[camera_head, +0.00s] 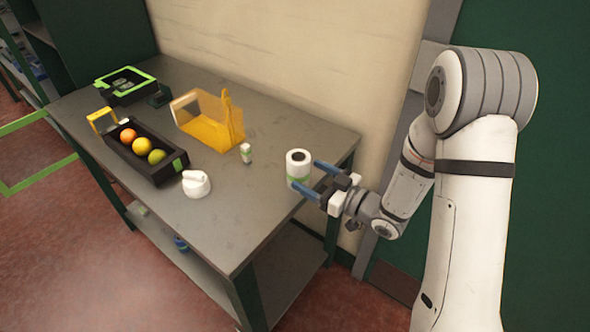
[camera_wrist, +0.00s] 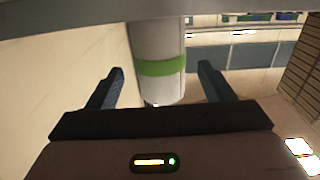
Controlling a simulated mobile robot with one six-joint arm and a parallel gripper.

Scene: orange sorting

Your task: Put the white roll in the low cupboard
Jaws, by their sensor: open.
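The white roll (camera_head: 298,160), with a green band and a dark hole in its top, stands upright near the right end of the grey table (camera_head: 230,220). My gripper (camera_head: 304,173) is open at the roll, with one blue finger on each side. In the wrist view the roll (camera_wrist: 158,45) appears upside down between the two open fingers (camera_wrist: 160,72), with gaps on both sides. I cannot make out which piece of furniture is the low cupboard; a dark green cabinet (camera_head: 100,38) stands at the back left.
A wall stands behind. Floor (camera_head: 100,270) is clear in front.

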